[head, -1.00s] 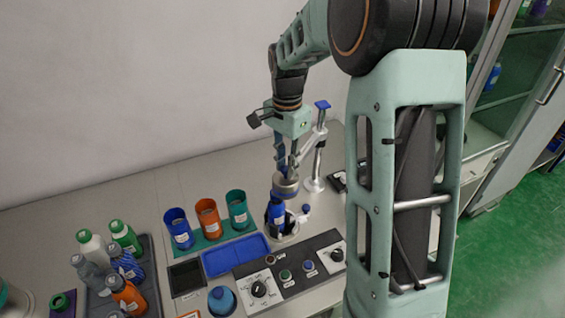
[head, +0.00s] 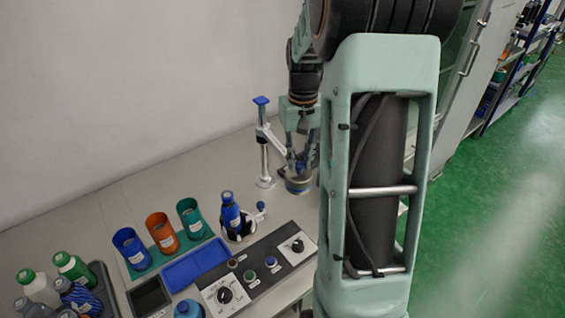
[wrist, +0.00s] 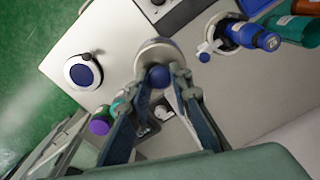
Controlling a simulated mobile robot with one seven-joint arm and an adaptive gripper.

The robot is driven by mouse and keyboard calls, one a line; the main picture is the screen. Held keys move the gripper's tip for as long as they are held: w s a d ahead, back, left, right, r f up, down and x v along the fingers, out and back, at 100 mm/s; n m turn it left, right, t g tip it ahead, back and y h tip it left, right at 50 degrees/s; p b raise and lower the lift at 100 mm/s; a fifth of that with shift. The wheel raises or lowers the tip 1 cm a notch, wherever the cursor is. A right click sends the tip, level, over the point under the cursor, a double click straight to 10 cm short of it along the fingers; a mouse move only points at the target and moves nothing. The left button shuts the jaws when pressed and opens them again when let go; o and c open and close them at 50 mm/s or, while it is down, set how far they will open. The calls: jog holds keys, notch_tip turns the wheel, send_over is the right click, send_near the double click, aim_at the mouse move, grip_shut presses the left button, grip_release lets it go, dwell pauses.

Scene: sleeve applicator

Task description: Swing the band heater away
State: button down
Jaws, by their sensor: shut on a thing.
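The band heater (head: 298,184) is a round pale metal ring with a blue knob, on a jointed arm from a post (head: 264,160) with a blue top. It is off to the right of the post, apart from the blue bottle (head: 230,214), which stands uncovered in its holder. My gripper (head: 298,164) is above the heater, partly hidden by my own arm. In the wrist view my fingers (wrist: 165,92) are closed around the heater's blue knob (wrist: 158,76), with the heater's disc (wrist: 168,52) beyond it.
Blue, orange and teal cups (head: 163,232) stand left of the bottle, behind a blue tray (head: 195,263). A control panel (head: 262,268) with knobs lies in front. A round white item with a blue centre (wrist: 83,72) is near the bench edge in the wrist view.

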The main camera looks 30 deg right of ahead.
jog(key=shift+w+d+r+n, duration=0.15)
jog(key=shift+d+n, duration=0.2)
jog(key=shift+d, duration=0.35)
jog(key=shift+w+d+r+n, duration=0.15)
jog(key=shift+d+n, duration=0.2)
jog(key=shift+d, duration=0.3)
jog(key=shift+f, duration=0.1)
jog(key=c, duration=1.7)
grip_release()
jog(key=shift+d, duration=0.1)
jog(key=shift+c, duration=0.2)
jog(key=shift+f, duration=0.1)
notch_tip(320, 180, up, 12)
